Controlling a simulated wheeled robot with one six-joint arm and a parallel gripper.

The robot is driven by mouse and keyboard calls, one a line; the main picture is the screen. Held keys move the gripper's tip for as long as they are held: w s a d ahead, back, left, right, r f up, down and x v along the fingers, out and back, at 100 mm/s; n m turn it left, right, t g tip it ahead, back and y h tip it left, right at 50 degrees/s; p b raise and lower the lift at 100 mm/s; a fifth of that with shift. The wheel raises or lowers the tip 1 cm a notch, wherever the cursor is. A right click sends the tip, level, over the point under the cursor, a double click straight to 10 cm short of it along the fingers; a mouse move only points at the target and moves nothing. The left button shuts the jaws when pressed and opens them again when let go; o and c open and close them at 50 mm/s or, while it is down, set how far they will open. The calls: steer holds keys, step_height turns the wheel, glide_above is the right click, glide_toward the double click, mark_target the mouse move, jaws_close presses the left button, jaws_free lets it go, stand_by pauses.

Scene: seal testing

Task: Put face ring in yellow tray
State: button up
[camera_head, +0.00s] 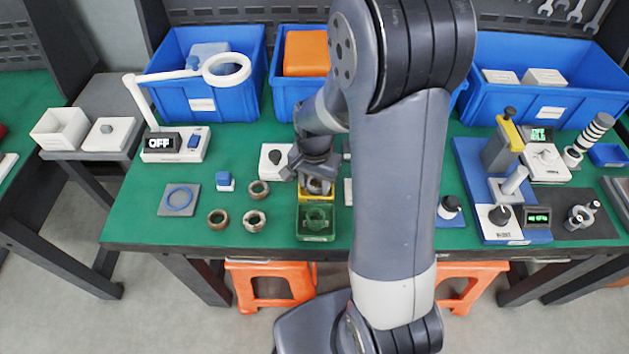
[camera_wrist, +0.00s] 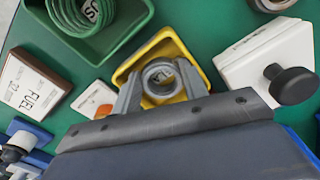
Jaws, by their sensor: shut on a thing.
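The face ring (camera_wrist: 159,77) is a grey metal ring. My gripper (camera_wrist: 160,72) is shut on it, with one finger on each side. The ring is over or inside the yellow tray (camera_wrist: 171,45), within the tray's outline in the wrist view; I cannot tell whether it touches the tray floor. In the head view my gripper (camera_head: 318,182) points down over the yellow tray (camera_head: 303,196), and the arm hides part of that area.
A green tray (camera_head: 316,238) with green coils stands just in front of the yellow tray. Several loose rings (camera_head: 218,219) lie to its left, near a blue ring (camera_head: 179,200) on a grey plate. A white block with a black knob (camera_wrist: 270,60) stands beside the yellow tray.

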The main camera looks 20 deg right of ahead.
steer(key=shift+f, duration=0.15)
steer(key=o, duration=0.7)
step_height(320, 180, up, 12)
steer(key=shift+r+p, duration=0.2)
steer(key=shift+p, duration=0.2)
steer(key=shift+f, duration=0.15)
